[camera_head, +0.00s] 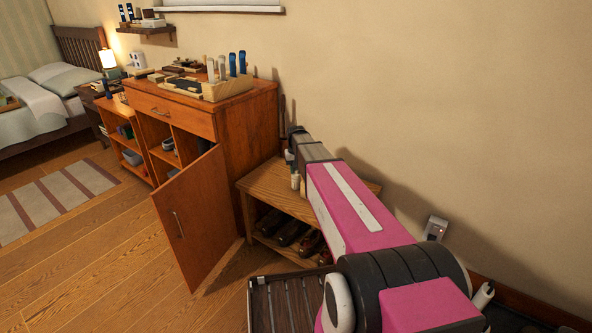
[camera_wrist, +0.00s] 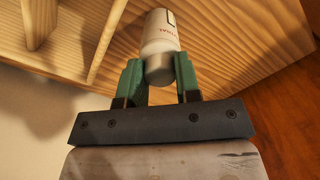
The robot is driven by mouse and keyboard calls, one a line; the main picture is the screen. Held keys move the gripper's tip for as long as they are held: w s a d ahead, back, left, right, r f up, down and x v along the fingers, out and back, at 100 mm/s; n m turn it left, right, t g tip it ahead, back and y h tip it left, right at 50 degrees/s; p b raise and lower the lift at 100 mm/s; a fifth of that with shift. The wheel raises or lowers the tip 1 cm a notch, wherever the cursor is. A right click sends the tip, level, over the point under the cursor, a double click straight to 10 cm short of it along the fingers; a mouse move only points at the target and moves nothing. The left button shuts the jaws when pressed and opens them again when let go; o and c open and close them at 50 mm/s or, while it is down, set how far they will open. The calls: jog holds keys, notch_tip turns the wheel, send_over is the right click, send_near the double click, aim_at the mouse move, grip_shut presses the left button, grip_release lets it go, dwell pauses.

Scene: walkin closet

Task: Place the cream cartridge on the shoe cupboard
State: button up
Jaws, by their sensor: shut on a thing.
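The cream cartridge (camera_wrist: 161,40) is a pale cylinder with red lettering and a grey end. In the wrist view it sits between the green fingers of my gripper (camera_wrist: 158,68), which is shut on it. In the head view my gripper (camera_head: 291,153) is over the low wooden shoe cupboard (camera_head: 259,187), with the pale cartridge (camera_head: 295,180) below it. Shoes (camera_head: 290,231) lie on the lower shelf under its top. A light wood surface (camera_wrist: 235,45) lies behind the cartridge in the wrist view. I cannot tell whether the cartridge touches it.
A taller wooden cabinet (camera_head: 258,115) stands at left, its door (camera_head: 190,225) swung open. Its top holds bottles (camera_head: 233,65) and a tray of small items. A dark slatted bench (camera_head: 290,300) is in front. A wall outlet (camera_head: 436,228) is at right.

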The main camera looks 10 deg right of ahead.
jog(key=shift+f, duration=0.15)
jog(key=o, duration=0.8)
jog(key=shift+c, duration=0.2)
